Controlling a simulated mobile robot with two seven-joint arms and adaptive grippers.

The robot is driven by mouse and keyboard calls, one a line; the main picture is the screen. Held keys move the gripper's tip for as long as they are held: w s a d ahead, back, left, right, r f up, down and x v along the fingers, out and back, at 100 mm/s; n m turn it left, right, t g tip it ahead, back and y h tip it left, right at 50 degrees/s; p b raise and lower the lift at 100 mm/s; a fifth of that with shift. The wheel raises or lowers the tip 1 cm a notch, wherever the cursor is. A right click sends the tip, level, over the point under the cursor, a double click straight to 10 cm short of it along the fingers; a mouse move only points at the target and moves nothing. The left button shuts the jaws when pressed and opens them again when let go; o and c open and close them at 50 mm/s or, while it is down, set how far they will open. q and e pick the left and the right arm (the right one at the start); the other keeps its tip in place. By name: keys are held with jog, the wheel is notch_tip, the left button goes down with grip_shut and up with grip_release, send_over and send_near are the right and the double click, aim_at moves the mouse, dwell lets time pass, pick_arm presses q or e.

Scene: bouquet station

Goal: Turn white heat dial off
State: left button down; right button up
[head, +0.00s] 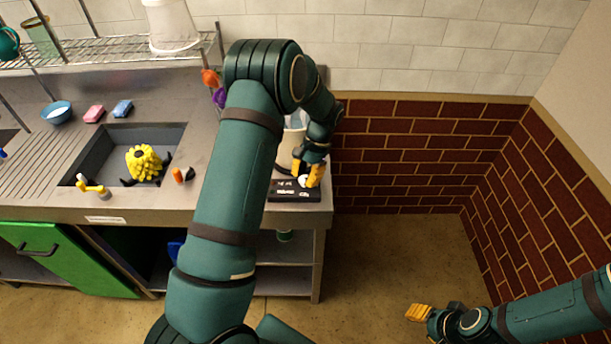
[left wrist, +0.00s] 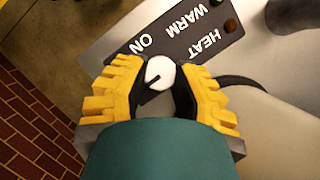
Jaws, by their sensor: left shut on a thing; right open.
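The white heat dial (left wrist: 160,71) sits on a dark label panel (left wrist: 170,42) that reads HEAT, WARM and ON. Its black pointer line points to the lower left in the left wrist view, away from the word ON. My left gripper (left wrist: 159,82) is shut on the dial, with a yellow-backed finger on either side. In the head view the dial (head: 304,181) shows small between the fingers of my left gripper (head: 307,177), at the counter's front right corner. My right gripper (head: 425,313) is open and empty above the floor at the lower right.
A pale pot (head: 288,150) stands behind the panel, partly hidden by my left arm. The sink (head: 110,150) holds a yellow flower head (head: 143,161). Brick walls (head: 400,150) bound the right side.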

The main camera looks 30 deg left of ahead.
aim_at(305, 177)
pick_arm(q)
jog(key=shift+f, duration=0.1)
jog(key=c, duration=0.6)
grip_release()
notch_tip(305, 177, up, 10)
jog(key=shift+r, duration=0.1)
dwell(0.3)
